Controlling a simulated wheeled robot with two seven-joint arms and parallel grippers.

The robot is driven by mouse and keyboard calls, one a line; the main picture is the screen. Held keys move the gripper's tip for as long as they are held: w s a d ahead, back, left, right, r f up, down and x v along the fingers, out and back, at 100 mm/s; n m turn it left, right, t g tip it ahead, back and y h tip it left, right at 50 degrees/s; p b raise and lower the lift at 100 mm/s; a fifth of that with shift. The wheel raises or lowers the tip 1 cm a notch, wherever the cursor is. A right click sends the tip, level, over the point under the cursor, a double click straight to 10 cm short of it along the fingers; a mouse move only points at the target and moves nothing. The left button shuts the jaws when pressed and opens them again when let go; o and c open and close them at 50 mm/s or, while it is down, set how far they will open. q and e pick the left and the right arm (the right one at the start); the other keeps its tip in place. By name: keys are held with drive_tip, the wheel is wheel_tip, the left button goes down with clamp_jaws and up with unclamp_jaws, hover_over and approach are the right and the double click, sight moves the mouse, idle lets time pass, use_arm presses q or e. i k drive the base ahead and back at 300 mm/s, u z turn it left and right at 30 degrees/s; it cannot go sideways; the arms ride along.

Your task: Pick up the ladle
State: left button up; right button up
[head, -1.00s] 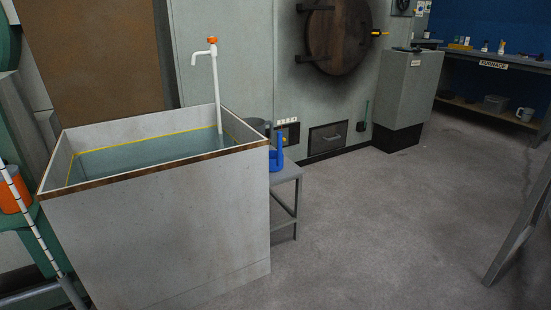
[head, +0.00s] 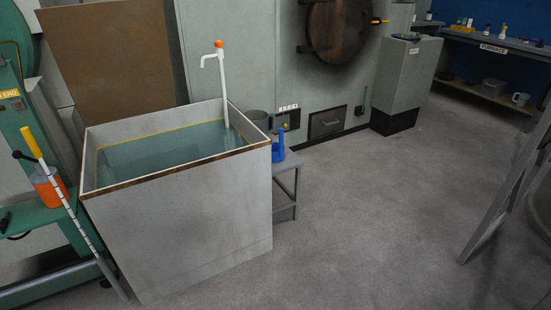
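I cannot make out a clear ladle in the head view. A long white rod with dark bands and a yellow end (head: 60,188) leans at the left, beside the tank. A grey mug-like vessel (head: 257,119) and a blue spouted container (head: 279,147) stand behind the tank's right corner, on or over a small grey stand (head: 287,190); the tank partly hides them. Neither of my grippers is in view.
An open grey tank (head: 180,225) holds liquid and a white tap-like pipe with an orange top (head: 222,80). A green machine frame (head: 30,130) and orange container (head: 50,187) are at left. A grey slanted frame (head: 505,190) is at right. Floor (head: 370,210) between is clear.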

sight(277, 149)
drive_tip(key=z, duration=0.75)
drive_tip(key=i, duration=1.85)
drive_tip(key=u, duration=1.45)
drive_tip(key=i, duration=0.75)
drive_tip(key=u, duration=0.75)
